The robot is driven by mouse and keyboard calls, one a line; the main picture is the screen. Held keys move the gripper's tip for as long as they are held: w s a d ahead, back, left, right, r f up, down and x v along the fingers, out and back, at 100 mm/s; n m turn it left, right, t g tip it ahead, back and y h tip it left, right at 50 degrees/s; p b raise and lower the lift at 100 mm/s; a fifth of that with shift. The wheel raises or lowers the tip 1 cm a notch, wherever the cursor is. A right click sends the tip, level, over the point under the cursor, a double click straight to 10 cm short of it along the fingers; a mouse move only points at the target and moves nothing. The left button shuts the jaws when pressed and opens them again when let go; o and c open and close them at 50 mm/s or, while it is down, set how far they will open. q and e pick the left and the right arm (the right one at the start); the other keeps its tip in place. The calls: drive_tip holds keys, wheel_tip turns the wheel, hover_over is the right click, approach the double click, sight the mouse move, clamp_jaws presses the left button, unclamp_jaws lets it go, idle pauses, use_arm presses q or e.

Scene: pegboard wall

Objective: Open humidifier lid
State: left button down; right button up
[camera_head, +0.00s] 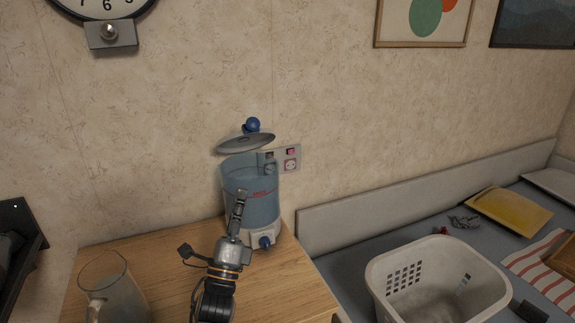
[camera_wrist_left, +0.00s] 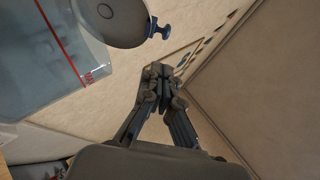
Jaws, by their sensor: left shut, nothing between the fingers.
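The humidifier (camera_head: 265,205) stands on the wooden table against the wall, with a blue-grey clear tank and a blue knob low on its front. Its grey-white lid (camera_head: 245,143) with a blue ball knob (camera_head: 251,125) is raised and tilted above the tank, with a gap showing at the front. The lid (camera_wrist_left: 112,20) and its blue knob (camera_wrist_left: 158,29) also show in the left wrist view, beside the tank (camera_wrist_left: 45,60). My left gripper (camera_head: 241,192) is shut and empty in front of the tank; its closed fingers (camera_wrist_left: 158,72) point towards the wall in the wrist view. My right gripper is not seen.
A glass pitcher (camera_head: 112,290) stands on the table (camera_head: 175,250) at front left. A white basket (camera_head: 385,275) is on the lower grey surface at right, with a yellow item (camera_head: 512,210) behind it. A socket (camera_head: 291,164) is on the wall beside the humidifier.

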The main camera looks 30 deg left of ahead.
use_arm(q)
drive_tip(key=s, duration=0.1)
drive_tip(key=p, duration=0.4)
approach(252, 130)
drive_tip(key=shift+t, duration=0.3)
drive_tip(key=x, duration=0.5)
drive_tip(key=shift+w+a+r, duration=0.1)
drive_tip(key=shift+w, duration=0.25)
drive_tip(key=shift+w+a+r, duration=0.15)
drive_tip(key=shift+w+r, duration=0.25)
drive_tip(key=shift+w, duration=0.15)
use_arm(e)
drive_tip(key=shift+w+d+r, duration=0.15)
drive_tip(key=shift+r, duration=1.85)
use_arm(q)
drive_tip(key=shift+w+r+p, duration=0.1)
drive_tip(key=shift+p, duration=0.3)
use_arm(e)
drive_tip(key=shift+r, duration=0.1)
